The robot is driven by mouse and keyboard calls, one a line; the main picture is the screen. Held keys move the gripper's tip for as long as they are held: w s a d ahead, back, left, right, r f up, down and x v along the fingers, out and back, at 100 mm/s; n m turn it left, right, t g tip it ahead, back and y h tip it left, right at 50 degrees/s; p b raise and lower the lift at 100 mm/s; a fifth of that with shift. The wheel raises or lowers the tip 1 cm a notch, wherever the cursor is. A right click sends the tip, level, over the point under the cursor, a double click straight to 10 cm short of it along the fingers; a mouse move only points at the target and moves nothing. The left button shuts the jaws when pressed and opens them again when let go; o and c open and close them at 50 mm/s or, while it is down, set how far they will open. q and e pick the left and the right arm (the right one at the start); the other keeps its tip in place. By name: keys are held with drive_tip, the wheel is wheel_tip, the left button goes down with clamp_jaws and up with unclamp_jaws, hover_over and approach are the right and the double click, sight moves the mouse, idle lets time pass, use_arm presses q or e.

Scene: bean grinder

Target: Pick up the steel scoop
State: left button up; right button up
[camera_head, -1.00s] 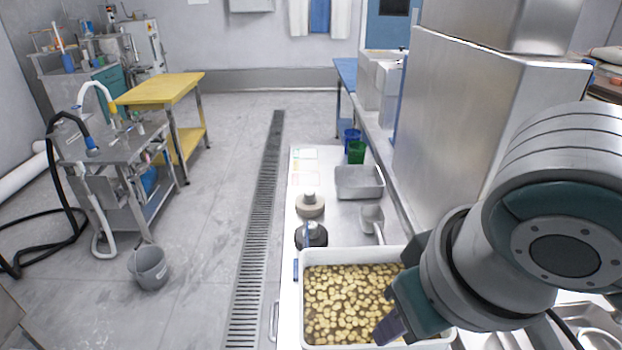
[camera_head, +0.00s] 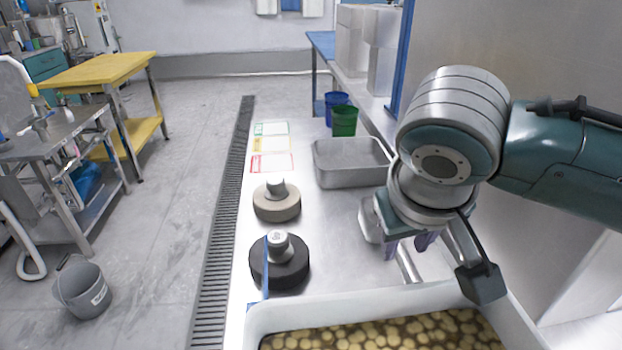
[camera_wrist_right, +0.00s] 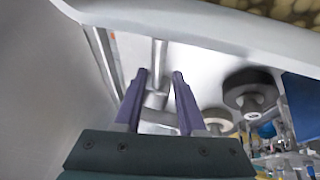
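The steel scoop lies on the steel counter (camera_head: 330,230). In the head view its handle (camera_head: 408,266) shows below my right gripper, and part of its bowl (camera_head: 369,222) shows beside it; the rest is hidden behind the gripper. My right gripper (camera_head: 408,247) is open, fingers pointing down over the scoop. In the right wrist view the handle (camera_wrist_right: 159,58) and part of the bowl (camera_wrist_right: 155,99) appear between the two purple fingers (camera_wrist_right: 159,78). I cannot tell whether the fingers touch it. My left gripper is out of view.
A white bin (camera_head: 370,303) of round pale pieces stands in front of the scoop. A steel pan (camera_head: 350,165) lies behind. A black-based weight (camera_head: 279,262) and a tan-based one (camera_head: 277,202) stand left. Green (camera_head: 344,121) and blue (camera_head: 336,99) cups stand farther back. A steel wall rises right.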

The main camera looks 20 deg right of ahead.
sight(405, 258)
drive_tip(key=x, duration=0.2)
drive_tip(key=b+x, duration=0.1)
drive_tip(key=x, duration=0.1)
drive_tip(key=b+x, duration=0.1)
drive_tip(key=x, duration=0.1)
drive_tip(key=shift+s+d+f, duration=0.1)
drive_tip(key=shift+s, duration=0.15)
drive_tip(key=shift+c, duration=0.3)
clamp_jaws()
